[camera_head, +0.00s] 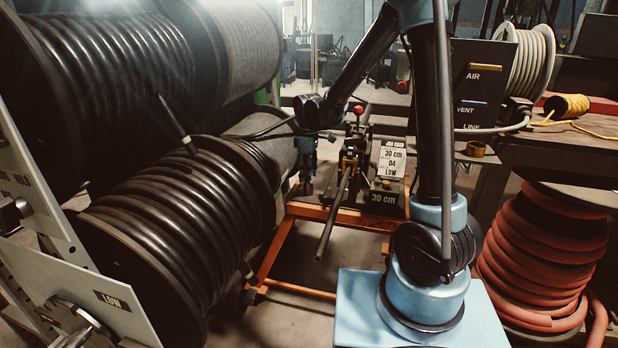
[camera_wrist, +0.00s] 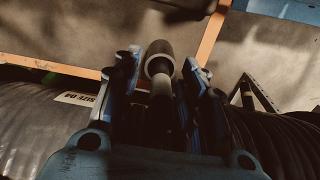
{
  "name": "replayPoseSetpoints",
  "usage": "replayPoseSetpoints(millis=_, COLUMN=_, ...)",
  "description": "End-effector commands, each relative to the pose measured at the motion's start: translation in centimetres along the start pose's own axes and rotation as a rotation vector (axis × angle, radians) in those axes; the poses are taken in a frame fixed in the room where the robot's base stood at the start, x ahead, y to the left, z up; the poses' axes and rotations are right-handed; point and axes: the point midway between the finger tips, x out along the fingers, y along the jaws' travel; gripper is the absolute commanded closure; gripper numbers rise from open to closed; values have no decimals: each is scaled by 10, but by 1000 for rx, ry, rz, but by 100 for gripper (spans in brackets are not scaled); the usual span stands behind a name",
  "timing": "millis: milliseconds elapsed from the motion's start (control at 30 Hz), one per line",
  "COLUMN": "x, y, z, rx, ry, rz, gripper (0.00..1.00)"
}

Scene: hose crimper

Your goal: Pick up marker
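My gripper (camera_head: 307,172) hangs near the front left of the crimping machine, beside the lower black hose reel. In the wrist view its two blue and black fingers (camera_wrist: 163,80) stand apart. Between them is a dark, slim cylinder (camera_wrist: 160,60) with a rounded, thicker end and a paler neck. It looks like the marker, but the dim light leaves this unsure. Narrow gaps seem to show between it and the fingers. Its lower part is lost in shadow. In the head view I cannot make out the marker.
The crimper (camera_head: 350,165) with a red knob stands on an orange frame (camera_head: 275,250), a dark rod sticking out forward. Black hose reels (camera_head: 180,215) crowd the left side. A red hose coil (camera_head: 540,260) and a workbench (camera_head: 555,150) stand right. Some floor is clear below the frame.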

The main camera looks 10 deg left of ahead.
Motion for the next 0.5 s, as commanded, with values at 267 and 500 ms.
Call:
replayPoseSetpoints(millis=267, x=0, y=0, z=1, rx=1, ry=0, rz=0, gripper=93)
replayPoseSetpoints(millis=500, x=0, y=1, z=2, rx=2, ry=0, rz=0, gripper=100)
